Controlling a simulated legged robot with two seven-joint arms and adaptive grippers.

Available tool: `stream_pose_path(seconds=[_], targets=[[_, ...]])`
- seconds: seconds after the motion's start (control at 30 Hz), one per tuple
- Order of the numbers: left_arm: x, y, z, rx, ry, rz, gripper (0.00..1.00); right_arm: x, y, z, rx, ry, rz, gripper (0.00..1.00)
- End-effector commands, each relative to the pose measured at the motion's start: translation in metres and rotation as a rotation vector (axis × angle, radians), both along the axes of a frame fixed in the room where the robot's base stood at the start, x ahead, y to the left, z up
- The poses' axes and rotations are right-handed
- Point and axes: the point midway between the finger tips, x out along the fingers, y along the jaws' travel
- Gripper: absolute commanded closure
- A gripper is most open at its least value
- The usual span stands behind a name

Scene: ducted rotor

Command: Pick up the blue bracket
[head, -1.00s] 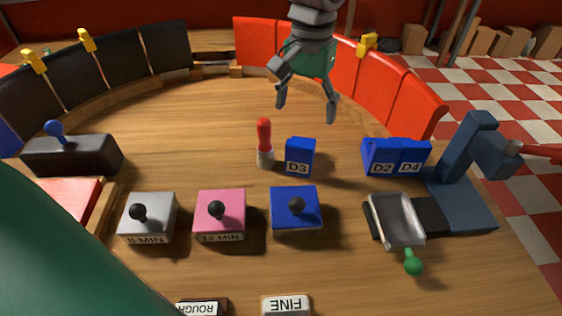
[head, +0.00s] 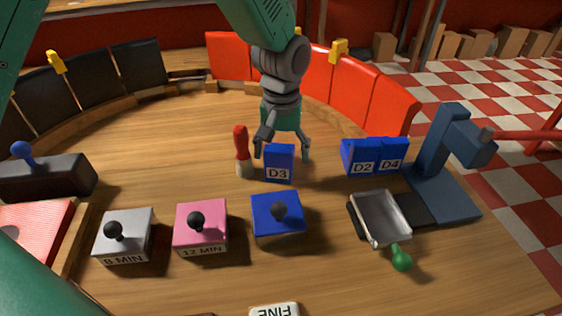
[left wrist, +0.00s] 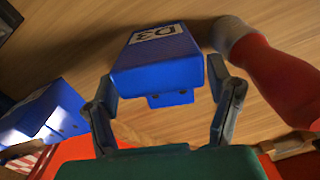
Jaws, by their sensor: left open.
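A blue bracket labelled D3 (head: 279,158) stands upright on the wooden table in the head view. In the left wrist view the same bracket (left wrist: 158,60) lies between my fingers. My left gripper (head: 282,152) is open and points down just behind and over it, one finger at each side. In the left wrist view the gripper (left wrist: 162,85) shows a gap beside the bracket's right side; contact on the left side is hard to tell. Two more blue brackets, D2 (head: 362,160) and D4 (head: 393,156), stand side by side to the right. My right gripper is not in view.
A red-handled tool (head: 241,150) stands close left of D3; its handle (left wrist: 275,75) is near my finger in the wrist view. A blue joystick box (head: 277,218) sits in front. A metal tray (head: 382,217) and blue press (head: 450,160) are at right.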

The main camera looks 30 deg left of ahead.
Motion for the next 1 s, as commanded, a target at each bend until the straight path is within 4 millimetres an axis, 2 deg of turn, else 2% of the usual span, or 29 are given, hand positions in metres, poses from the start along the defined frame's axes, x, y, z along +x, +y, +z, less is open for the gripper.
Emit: stream_pose_path(seconds=[0.03, 0.2, 0.47, 0.63, 0.73, 0.77, 1.0], targets=[[0.0, 0.002, -0.01, -0.001, 0.005, 0.001, 0.26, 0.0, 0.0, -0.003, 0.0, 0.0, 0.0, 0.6], [0.001, 0.003, -0.036, -0.001, 0.004, 0.0, 0.26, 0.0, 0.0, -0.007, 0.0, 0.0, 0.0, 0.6], [0.0, 0.003, -0.039, -0.002, 0.002, 0.001, 0.26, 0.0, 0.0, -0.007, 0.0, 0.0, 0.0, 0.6], [0.001, 0.003, -0.039, -0.002, 0.002, 0.001, 0.81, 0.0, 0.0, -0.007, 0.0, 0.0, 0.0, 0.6], [0.001, 0.003, -0.039, -0.002, 0.002, 0.0, 0.81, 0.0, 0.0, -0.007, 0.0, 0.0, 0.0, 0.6], [0.001, 0.002, -0.039, -0.002, 0.002, 0.0, 0.86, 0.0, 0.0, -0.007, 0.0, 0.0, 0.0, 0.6], [0.001, 0.003, -0.033, -0.002, -0.001, 0.0, 0.86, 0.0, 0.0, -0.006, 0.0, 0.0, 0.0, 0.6]])
